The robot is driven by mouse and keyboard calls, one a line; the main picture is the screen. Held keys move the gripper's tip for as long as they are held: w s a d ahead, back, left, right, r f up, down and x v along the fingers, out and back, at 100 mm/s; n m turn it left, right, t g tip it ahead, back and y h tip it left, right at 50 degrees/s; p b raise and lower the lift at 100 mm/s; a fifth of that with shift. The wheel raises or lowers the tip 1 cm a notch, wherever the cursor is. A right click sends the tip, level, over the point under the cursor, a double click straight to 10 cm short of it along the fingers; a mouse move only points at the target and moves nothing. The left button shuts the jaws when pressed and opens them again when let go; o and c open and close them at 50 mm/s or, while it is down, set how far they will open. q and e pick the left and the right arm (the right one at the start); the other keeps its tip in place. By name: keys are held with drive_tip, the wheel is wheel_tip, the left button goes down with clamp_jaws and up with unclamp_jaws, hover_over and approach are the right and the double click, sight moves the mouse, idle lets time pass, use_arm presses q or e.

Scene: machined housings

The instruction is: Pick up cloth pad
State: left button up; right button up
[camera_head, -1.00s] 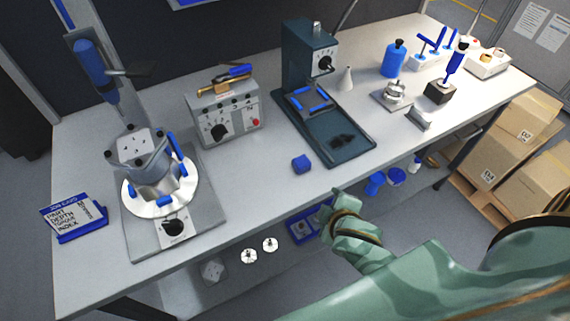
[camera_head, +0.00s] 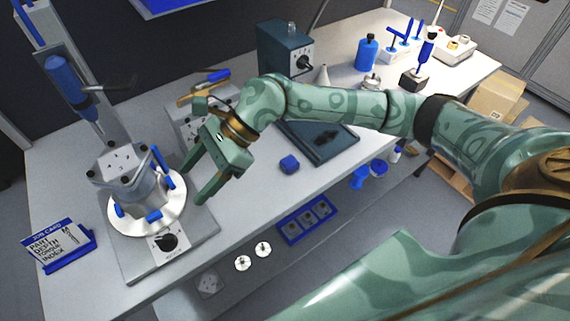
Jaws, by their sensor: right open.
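A small dark blue block-like lump (camera_head: 289,164), which seems to be the cloth pad, lies near the front edge of the grey workbench. My right gripper (camera_head: 196,188) is open and empty. It is above the bench, left of the blue lump and apart from it, with its fingers pointing down-left toward the round fixture. My left gripper is not in view.
A machined housing (camera_head: 135,172) sits on a round fixture with blue clamps at left, beside a job card (camera_head: 57,246). Bench around the lump is clear.

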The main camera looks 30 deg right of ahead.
drive_tip(key=w+d+f+n+h, duration=0.1)
drive_tip(key=w+d+h, duration=0.1)
drive_tip(key=d+h, duration=0.35)
drive_tip(key=w+d+h, duration=0.2)
drive_tip(key=d, duration=0.7)
drive_tip(key=r+h, duration=0.1)
drive_tip(key=h, duration=0.2)
hover_over(290, 161)
drive_tip(key=f+b, duration=0.1)
drive_tip(key=f, duration=0.4)
drive_tip(key=f+b, duration=0.1)
drive_tip(key=f, duration=0.3)
drive_tip(key=shift+w+a+f, duration=0.15)
drive_tip(key=shift+a+f, duration=0.05)
drive_tip(key=shift+f, duration=0.15)
drive_tip(key=f, duration=0.3)
drive_tip(key=f+b, duration=0.1)
drive_tip(key=f, duration=0.1)
drive_tip(key=shift+d+f, duration=0.2)
drive_tip(key=shift+f, duration=0.2)
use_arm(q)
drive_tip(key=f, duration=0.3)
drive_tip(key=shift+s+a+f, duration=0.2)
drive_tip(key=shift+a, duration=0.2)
use_arm(e)
drive_tip(key=c, duration=1.1)
